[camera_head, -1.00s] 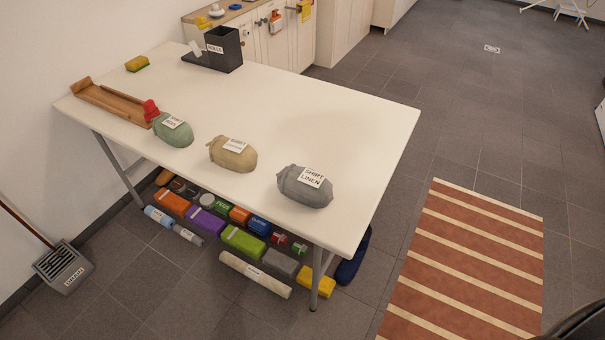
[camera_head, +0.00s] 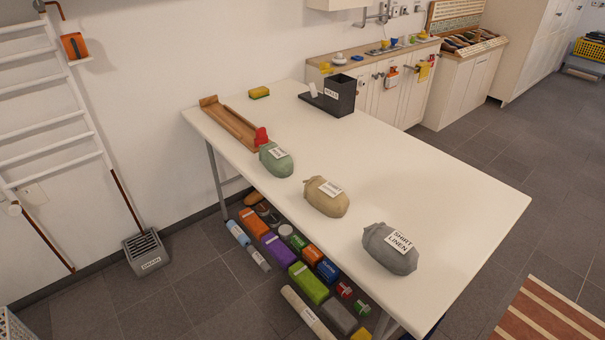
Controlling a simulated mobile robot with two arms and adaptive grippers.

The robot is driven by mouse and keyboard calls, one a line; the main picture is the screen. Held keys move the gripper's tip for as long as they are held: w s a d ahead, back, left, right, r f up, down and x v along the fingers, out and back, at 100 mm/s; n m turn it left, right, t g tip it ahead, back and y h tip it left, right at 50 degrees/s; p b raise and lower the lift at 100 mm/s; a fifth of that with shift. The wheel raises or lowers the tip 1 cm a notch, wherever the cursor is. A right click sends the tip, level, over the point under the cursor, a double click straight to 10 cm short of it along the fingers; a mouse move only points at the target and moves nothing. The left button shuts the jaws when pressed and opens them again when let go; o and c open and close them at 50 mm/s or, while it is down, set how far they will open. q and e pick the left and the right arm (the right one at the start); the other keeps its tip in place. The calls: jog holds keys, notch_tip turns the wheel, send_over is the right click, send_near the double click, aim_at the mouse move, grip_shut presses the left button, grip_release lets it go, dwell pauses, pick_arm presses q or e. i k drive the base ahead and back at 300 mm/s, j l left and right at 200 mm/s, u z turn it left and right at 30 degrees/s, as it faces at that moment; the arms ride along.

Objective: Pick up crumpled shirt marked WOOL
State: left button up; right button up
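Three crumpled shirt bundles lie in a row along the near edge of the white table (camera_head: 440,180). The green bundle (camera_head: 272,165) is at the left, the tan bundle (camera_head: 322,203) in the middle, and the grey bundle (camera_head: 378,258) at the right. The grey one's label reads SHIRT LINEN. The labels on the green and tan bundles are too small to read surely, so I cannot tell which is marked WOOL. Neither of my grippers is in view.
A wooden tray (camera_head: 228,122) with a red object (camera_head: 261,136), a yellow sponge (camera_head: 259,93) and a black box (camera_head: 340,97) are on the table. Several coloured boxes sit below it. A grey drain bin (camera_head: 147,255) stands left.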

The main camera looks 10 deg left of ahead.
aim_at(276, 160)
jog(key=i+j, duration=0.3)
jog(key=j, duration=0.15)
jog(key=i+j, duration=0.3)
jog(key=j, duration=0.15)
jog(key=i+j+u, duration=0.1)
jog(key=i+j, duration=0.2)
jog(key=j, duration=0.2)
